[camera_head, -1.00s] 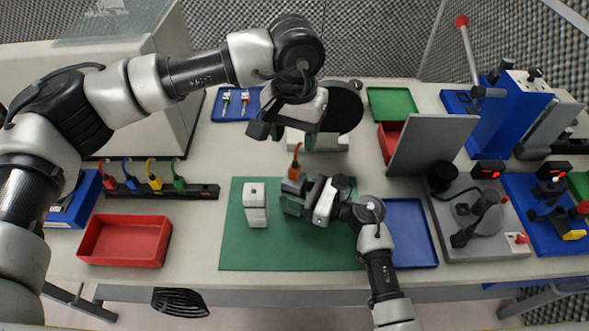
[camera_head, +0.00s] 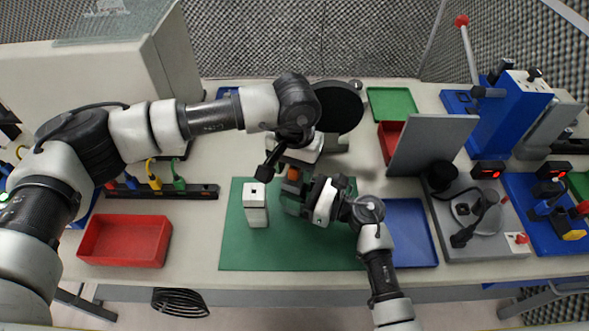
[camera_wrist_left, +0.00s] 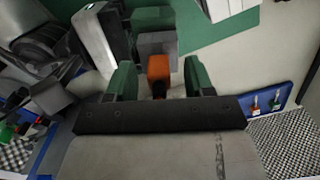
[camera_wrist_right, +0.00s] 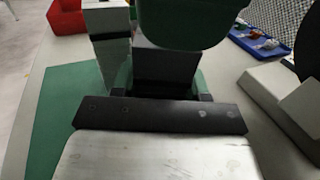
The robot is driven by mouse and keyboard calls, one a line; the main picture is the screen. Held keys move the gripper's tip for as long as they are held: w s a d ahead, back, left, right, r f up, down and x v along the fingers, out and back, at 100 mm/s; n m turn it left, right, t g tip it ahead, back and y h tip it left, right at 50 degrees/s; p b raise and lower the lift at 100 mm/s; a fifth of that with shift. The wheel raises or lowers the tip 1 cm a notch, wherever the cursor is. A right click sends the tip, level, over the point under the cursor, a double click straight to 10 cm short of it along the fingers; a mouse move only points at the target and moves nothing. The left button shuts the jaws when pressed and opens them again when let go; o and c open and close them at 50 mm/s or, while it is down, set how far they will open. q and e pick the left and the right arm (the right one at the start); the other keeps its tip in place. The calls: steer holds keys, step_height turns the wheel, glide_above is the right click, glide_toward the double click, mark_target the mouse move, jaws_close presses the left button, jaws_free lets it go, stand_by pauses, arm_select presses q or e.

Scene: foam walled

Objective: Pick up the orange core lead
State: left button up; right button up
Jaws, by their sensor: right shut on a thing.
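The orange core lead (camera_head: 293,174) is held up above the green mat (camera_head: 290,255). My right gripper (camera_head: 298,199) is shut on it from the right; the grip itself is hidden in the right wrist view. My left gripper (camera_head: 279,170) has come down over the lead from behind. In the left wrist view the orange end (camera_wrist_left: 158,67) lies between the open green fingers of my left gripper (camera_wrist_left: 160,80), with gaps on both sides. A left finger (camera_wrist_right: 190,20) blocks much of the right wrist view between my right fingers (camera_wrist_right: 160,82).
A white block with a hole in its top (camera_head: 255,204) stands on the mat just left of the grippers. A red tray (camera_head: 125,240) is at left, and a rack of coloured leads (camera_head: 190,191) is behind it. A blue tray (camera_head: 408,232) is at right. A dark round disc (camera_head: 338,105) stands behind.

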arm_select(q)
jaws_close()
steer(key=shift+r, duration=0.15)
step_height(320, 180, up, 10)
steer(key=shift+f, duration=0.1)
stand_by(0.3)
arm_select(e)
steer(key=o, duration=1.1)
steer(key=shift+c, duration=0.2)
steer(key=shift+d, duration=0.1)
steer(key=v, duration=1.1)
steer(key=shift+s+d, duration=0.15)
steer(key=shift+d, duration=0.25)
